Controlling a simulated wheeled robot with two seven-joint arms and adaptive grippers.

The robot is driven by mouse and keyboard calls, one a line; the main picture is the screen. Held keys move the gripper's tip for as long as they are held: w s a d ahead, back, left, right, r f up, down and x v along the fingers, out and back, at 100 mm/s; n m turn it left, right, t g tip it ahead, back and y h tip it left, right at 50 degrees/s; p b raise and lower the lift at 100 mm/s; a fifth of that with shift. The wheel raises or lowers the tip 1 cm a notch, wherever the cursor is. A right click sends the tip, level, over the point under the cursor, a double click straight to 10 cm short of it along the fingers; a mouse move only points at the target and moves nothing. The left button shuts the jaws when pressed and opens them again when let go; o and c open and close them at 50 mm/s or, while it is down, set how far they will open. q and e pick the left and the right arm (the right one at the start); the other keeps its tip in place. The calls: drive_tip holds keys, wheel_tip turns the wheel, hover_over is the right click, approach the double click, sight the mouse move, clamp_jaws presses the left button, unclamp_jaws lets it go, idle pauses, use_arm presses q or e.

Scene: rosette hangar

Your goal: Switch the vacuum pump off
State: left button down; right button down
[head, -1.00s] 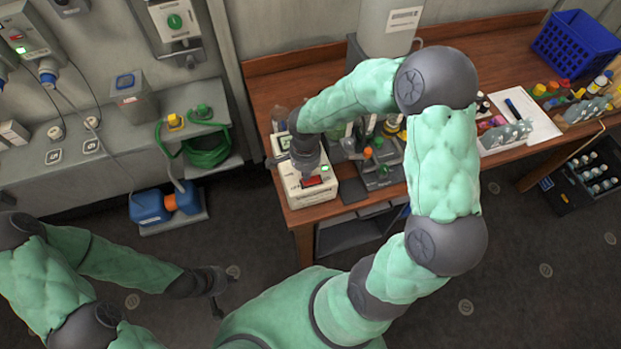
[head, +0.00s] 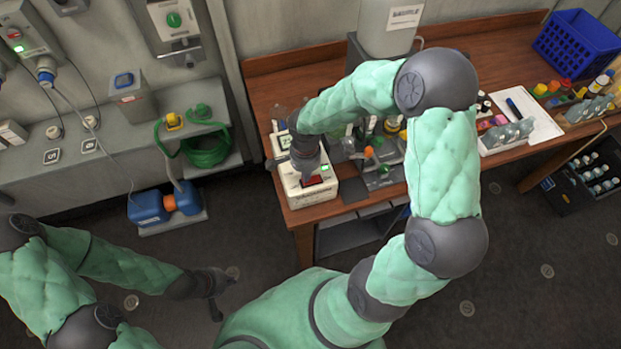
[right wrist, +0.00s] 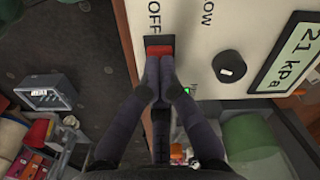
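The vacuum pump is a white box (head: 293,190) on the left front corner of the wooden bench in the head view. In the right wrist view its face (right wrist: 215,60) shows a black knob (right wrist: 229,67), a display reading 21 kPa (right wrist: 293,53), a lit green lamp (right wrist: 187,90) and a rocker switch (right wrist: 159,51). The switch's red half lies by my fingertips; its dark half is nearer the OFF mark. My right gripper (right wrist: 160,66) is shut and empty, its tips at the red half; contact is unclear. My left gripper (head: 222,294) hangs empty over the floor, apparently open.
Small bottles and a dark stand (head: 380,172) are close right of the pump, below my right arm. A blue basket (head: 575,43) stands at the bench's far right. A grey ledge with a green hose (head: 207,152) is at left.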

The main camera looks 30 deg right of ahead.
drive_tip(key=shift+f+b, duration=0.65)
drive_tip(key=shift+b, duration=0.05)
idle(0.4)
drive_tip(key=shift+r+p, duration=1.95)
drive_tip(key=shift+r, duration=1.6)
drive_tip(key=shift+f, duration=0.1)
